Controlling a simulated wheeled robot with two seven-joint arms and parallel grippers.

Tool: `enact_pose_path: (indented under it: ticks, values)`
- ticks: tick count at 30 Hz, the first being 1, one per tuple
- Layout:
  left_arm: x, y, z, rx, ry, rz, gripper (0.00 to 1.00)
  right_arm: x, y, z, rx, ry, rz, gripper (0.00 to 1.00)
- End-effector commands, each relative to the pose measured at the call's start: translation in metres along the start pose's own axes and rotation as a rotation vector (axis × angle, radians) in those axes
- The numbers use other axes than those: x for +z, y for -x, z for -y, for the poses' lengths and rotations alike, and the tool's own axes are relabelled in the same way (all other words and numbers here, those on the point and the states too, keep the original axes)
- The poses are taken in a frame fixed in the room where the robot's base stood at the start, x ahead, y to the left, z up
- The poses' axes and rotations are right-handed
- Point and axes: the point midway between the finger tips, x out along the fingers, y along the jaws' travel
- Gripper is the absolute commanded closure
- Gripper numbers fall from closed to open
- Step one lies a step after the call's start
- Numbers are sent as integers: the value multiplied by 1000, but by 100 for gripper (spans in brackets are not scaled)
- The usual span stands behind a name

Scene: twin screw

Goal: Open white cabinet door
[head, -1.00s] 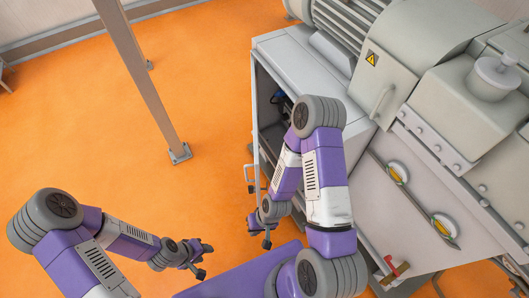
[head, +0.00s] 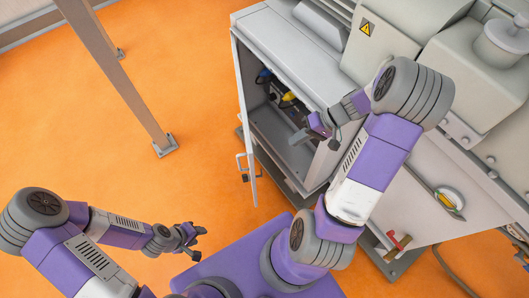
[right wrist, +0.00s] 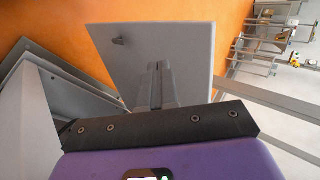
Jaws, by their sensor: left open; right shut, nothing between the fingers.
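The white cabinet door (head: 246,130) stands open, seen nearly edge-on at the left of the cabinet (head: 325,75) in the head view. Its handle (head: 242,168) is on the outer side. My right gripper (head: 299,137) is shut and empty at the cabinet opening, to the right of the door. In the right wrist view, the door's flat face (right wrist: 185,50) lies beyond my shut fingers (right wrist: 156,80); whether they touch it I cannot tell. My left gripper (head: 196,236) is open and empty over the floor, left of and below the door, away from the handle.
Inside the cabinet are dark parts and a yellow piece (head: 289,97). A grey post (head: 125,80) stands on the orange floor at the left. The large machine body (head: 460,95) and a red-handled valve (head: 398,244) are at the right. The floor left of the door is clear.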

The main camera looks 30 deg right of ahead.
Motion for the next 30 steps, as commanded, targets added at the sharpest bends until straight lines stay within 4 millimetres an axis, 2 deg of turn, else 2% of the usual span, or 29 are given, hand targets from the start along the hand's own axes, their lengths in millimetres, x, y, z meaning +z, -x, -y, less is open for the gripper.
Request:
enact_pose_path:
  ticks: [2,5,18,24,30]
  values:
    - [0,-2,1,0,0,0,57,-1,2,2,-15,9,-11,100]
    - [0,-5,2,0,0,0,57,-1,-8,2,-20,12,-10,100]
    - [-2,-30,11,0,0,0,57,0,-99,2,-18,9,-4,100]
    - [-2,-32,12,0,0,0,57,-1,-117,24,-17,12,-7,100]
    - [-2,-33,12,0,0,0,57,-2,-124,32,-16,11,-8,100]
